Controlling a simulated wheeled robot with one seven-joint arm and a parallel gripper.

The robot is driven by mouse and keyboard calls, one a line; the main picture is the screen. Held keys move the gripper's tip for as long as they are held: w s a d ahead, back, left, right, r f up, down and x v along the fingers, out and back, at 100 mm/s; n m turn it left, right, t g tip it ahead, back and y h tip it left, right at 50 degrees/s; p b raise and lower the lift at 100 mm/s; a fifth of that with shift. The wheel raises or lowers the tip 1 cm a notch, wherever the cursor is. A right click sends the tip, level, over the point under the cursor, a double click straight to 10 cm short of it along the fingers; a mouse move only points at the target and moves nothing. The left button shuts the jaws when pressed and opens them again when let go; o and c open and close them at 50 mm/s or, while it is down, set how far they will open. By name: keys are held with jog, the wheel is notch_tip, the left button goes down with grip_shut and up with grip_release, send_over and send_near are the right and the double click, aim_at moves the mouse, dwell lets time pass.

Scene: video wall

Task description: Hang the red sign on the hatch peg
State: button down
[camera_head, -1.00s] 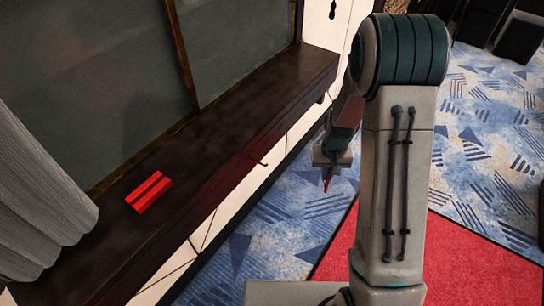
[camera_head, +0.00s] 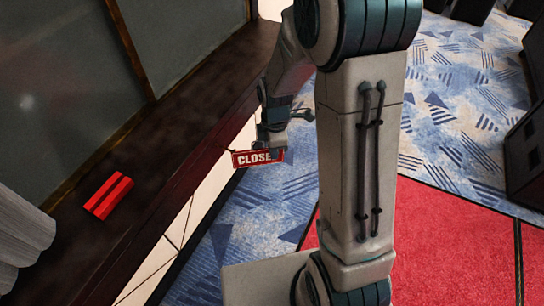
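The red sign (camera_head: 253,159) with white "CLOSE" lettering hangs beside the dark ledge's front edge. Its last letter is hard to make out. My gripper (camera_head: 271,146) is at the sign's upper right and appears shut on it; the fingers are small and partly hidden. The hatch peg (camera_head: 231,150) is a small dark stub on the ledge's front, close to the sign's upper left corner. I cannot tell whether the sign touches the peg.
A red block (camera_head: 109,195) with a dark groove lies on the dark ledge (camera_head: 165,135), below the grey hatch panels. A grey curtain (camera_head: 22,235) hangs at left. Patterned blue carpet and a red mat (camera_head: 450,245) cover the floor. A black box (camera_head: 525,155) stands at right.

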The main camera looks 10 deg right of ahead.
aim_at(252, 149)
jog(key=shift+w+a+r+n+b, duration=0.1)
jog(key=shift+a+r+n+b, duration=0.15)
jog(key=shift+a+n, duration=1.1)
jog(key=shift+a+r+n+b, duration=0.1)
jog(key=shift+a+n+b, duration=0.35)
jog(key=shift+n, duration=1.75)
jog(key=shift+w+a+r+n+b, duration=0.1)
jog(key=shift+a+r+n, duration=0.1)
jog(key=shift+a+n, duration=1.25)
jog(key=shift+d+n, duration=0.25)
jog(key=shift+n, duration=0.05)
jog(key=shift+w+a, duration=0.1)
jog(key=shift+w, duration=0.1)
jog(key=shift+w+a+p, duration=0.3)
jog(key=shift+w+a, duration=0.55)
jog(key=shift+a, duration=0.3)
jog(key=shift+w+a+f, duration=0.1)
jog(key=shift+a+f, duration=0.05)
jog(key=shift+a, duration=0.05)
